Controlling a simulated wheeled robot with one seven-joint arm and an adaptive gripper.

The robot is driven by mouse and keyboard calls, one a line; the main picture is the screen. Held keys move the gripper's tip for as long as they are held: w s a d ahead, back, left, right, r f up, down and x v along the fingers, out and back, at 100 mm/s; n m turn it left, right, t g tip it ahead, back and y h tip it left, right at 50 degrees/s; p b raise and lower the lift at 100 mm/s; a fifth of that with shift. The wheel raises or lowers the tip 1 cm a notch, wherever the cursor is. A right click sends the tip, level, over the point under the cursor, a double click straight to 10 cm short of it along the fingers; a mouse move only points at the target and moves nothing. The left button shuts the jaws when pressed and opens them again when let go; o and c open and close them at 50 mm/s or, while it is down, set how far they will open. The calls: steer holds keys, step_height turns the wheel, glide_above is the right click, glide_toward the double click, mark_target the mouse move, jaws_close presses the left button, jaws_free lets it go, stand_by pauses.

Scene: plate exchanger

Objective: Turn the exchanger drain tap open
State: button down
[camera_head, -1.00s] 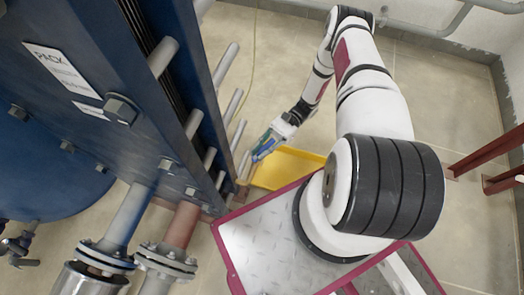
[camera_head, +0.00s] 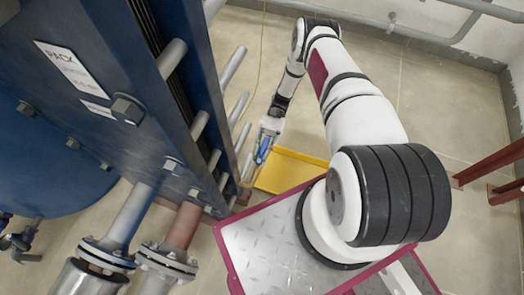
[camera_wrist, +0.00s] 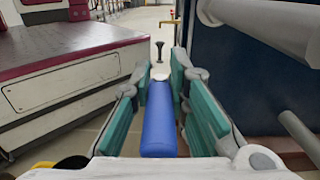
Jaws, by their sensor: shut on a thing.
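My gripper (camera_head: 264,148) hangs low beside the exchanger, over the near-left end of a yellow tray. In the wrist view its teal finger pads (camera_wrist: 163,100) lie on both sides of a blue bar-like handle (camera_wrist: 160,125), which I take to be the drain tap's lever. The gripper is shut on it. The handle points away from the wrist and has a pale round end. The tap body and its outlet are hidden, so I cannot tell how far the tap is turned. The blue plate exchanger (camera_head: 150,75) stands to the left of the gripper.
The yellow tray (camera_head: 290,171) lies on the floor beside the exchanger. Grey tie rods (camera_head: 233,68) stick out along the exchanger's side, close to my gripper; one rod (camera_wrist: 285,22) crosses the wrist view's upper right. Open floor (camera_head: 430,100) lies beyond my arm.

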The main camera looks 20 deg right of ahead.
steer(key=c, duration=1.5)
jaws_free()
steer(key=shift+v, duration=3.7)
steer(key=shift+r, duration=0.1)
